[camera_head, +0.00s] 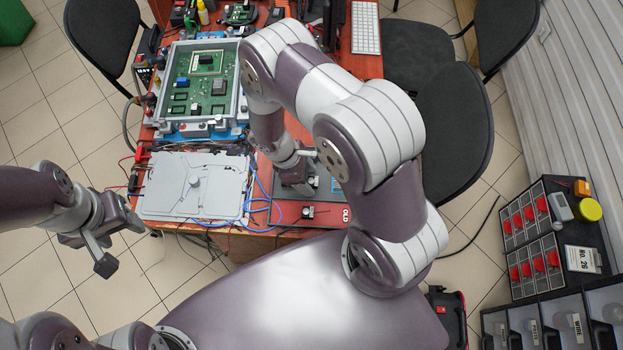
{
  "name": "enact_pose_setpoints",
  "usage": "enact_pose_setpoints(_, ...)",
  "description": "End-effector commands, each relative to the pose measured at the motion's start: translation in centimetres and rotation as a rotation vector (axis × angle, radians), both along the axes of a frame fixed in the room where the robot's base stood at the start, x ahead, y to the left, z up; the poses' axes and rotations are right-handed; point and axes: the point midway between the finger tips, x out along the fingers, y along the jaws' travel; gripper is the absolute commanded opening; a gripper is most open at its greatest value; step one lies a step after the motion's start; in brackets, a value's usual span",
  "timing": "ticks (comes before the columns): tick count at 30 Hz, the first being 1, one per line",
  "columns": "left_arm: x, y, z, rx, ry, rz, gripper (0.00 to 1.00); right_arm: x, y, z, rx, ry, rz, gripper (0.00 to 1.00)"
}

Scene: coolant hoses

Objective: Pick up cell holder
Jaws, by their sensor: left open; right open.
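I cannot pick out the cell holder with certainty. My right gripper (297,186) is open and points down over the front of the table, just behind that black part. My arm hides much of what lies under and around the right gripper. My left gripper (119,243) is open and empty, out over the tiled floor to the left of the table's front corner.
A grey metal lid (193,186) lies on the table's front left, with blue and red wires around it. Behind it is an open case with a green circuit board (207,84). Black chairs (452,125) stand at right. Parts drawers (534,268) stand far right.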

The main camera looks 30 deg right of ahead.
Motion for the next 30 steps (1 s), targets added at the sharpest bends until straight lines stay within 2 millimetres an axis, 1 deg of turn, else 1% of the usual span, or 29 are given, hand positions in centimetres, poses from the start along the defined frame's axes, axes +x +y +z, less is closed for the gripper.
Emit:
enact_pose_setpoints(2,0.0,0.0,0.0,0.0,0.0,0.0,0.56,-0.1,-0.1,-0.3,0.0,0.0,0.001,0.62)
enact_pose_setpoints(7,0.0,0.0,0.0,0.0,0.0,0.0,0.56,0.0,-0.1,-0.3,0.0,-0.001,0.0,0.62)
enact_pose_setpoints(8,0.0,0.0,0.0,0.0,0.0,0.0,0.56,0.0,-0.1,-0.3,0.0,-0.001,0.0,0.52)
enact_pose_setpoints(9,0.0,0.0,0.0,0.0,0.0,0.0,0.56,0.0,-0.1,-0.3,0.0,-0.001,0.0,0.39)
enact_pose_setpoints(11,0.0,0.0,0.0,0.0,0.0,0.0,0.56,0.0,-0.1,-0.3,0.0,-0.002,-0.001,0.19)
enact_pose_setpoints(12,0.0,0.0,0.0,0.0,0.0,0.0,0.56,0.0,-0.1,-0.3,0.0,-0.002,-0.001,0.06)
enact_pose_setpoints(13,0.0,0.0,0.0,0.0,0.0,0.0,0.56,0.0,-0.1,-0.3,0.0,-0.002,-0.001,0.01)
enact_pose_setpoints(23,0.0,0.0,0.0,0.0,0.0,0.0,0.56,0.0,-0.1,0.0,0.0,-0.002,-0.001,0.01)
enact_pose_setpoints(26,0.0,0.0,0.0,0.0,0.0,0.0,0.56,0.0,-0.1,0.8,0.0,-0.004,-0.002,0.01)
enact_pose_setpoints(30,0.0,0.0,-0.1,0.0,0.0,0.0,0.56,0.1,-0.1,3.1,0.0,-0.004,-0.002,0.01)
